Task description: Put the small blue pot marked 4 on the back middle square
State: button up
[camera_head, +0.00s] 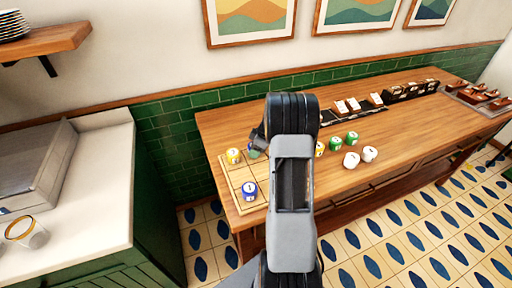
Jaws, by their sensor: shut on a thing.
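A wooden board (229,172) with marked squares lies at the left end of the long wooden counter. A yellow pot (233,156) stands at its back left, and a blue pot (249,190) with a white top stands near its front. My gripper (256,143) is over the back part of the board, partly hidden by my arm. It is shut on a small bluish pot (253,153), only partly seen; its number cannot be read. The back middle square is mostly hidden behind my gripper and arm, and I cannot tell whether the held pot touches it.
Green pots (335,144), a yellow pot (320,149) and two white pots (351,159) stand right of my arm on the counter (400,118). Dark boxes and trays (405,90) line its back. A white-topped cabinet (90,180) stands left.

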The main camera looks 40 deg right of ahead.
jog(key=shift+f, duration=0.25)
jog(key=o, duration=1)
jog(key=shift+r, duration=0.2)
jog(key=b+v, duration=0.2)
jog(key=v, duration=0.9)
jog(key=s+a+r+m+h, duration=0.1)
jog(key=s+a+r+m, duration=0.15)
jog(key=a, duration=0.65)
jog(key=s+a+r+m+h, duration=0.1)
jog(key=s+a+r, duration=0.25)
jog(key=a, duration=0.45)
jog(key=s+a+m+h, duration=0.1)
jog(key=s+a+m, duration=0.4)
jog(key=s+a, duration=0.5)
jog(key=shift+s+f+t, duration=0.4)
